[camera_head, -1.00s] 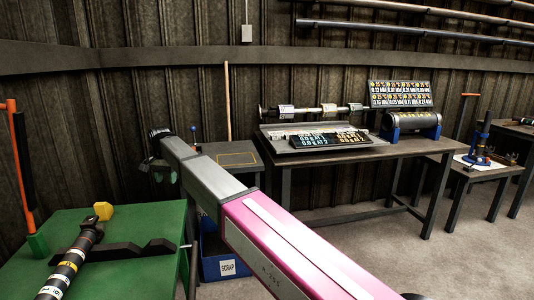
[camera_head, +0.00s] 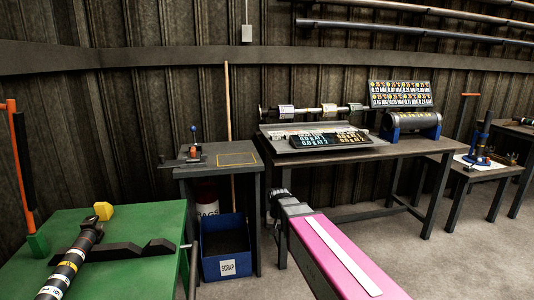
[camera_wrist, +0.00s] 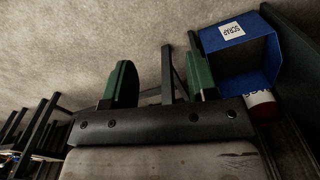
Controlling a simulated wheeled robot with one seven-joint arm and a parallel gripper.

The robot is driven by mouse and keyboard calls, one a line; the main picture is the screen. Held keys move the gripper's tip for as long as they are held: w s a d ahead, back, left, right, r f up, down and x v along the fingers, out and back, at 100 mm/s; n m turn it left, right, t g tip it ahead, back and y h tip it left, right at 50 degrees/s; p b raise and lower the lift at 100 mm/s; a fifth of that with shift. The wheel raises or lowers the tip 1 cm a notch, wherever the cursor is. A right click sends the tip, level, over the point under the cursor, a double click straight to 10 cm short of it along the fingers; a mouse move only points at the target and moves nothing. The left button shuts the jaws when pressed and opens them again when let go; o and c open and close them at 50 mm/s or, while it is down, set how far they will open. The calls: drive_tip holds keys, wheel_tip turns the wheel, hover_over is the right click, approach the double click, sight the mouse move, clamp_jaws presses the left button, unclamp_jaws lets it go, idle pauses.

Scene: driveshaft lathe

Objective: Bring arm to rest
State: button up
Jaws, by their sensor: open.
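My arm (camera_head: 335,255) reaches forward from the lower right in the head view, its far end low, in front of the bench's left legs. The gripper's fingers cannot be made out there. In the wrist view my gripper (camera_wrist: 162,82) shows two green fingers set wide apart with nothing between them. It is open and empty. The grey floor and dark table legs lie behind the fingers in that view.
The blue scrap bin (camera_head: 226,250) stands under the small dark table (camera_head: 222,176), left of my arm; it also shows in the wrist view (camera_wrist: 235,60). The workbench (camera_head: 350,158) is behind my arm. A green table (camera_head: 130,225) holds a dark shaft (camera_head: 70,266).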

drive_tip(key=s+d+f, duration=0.5)
drive_tip(key=s+d, duration=0.6)
drive_tip(key=d, duration=0.3)
drive_tip(key=shift+d+f+n, duration=0.2)
drive_tip(key=shift+d+n, duration=0.05)
drive_tip(key=shift+n, duration=0.05)
drive_tip(key=shift+c, duration=0.3)
idle(0.6)
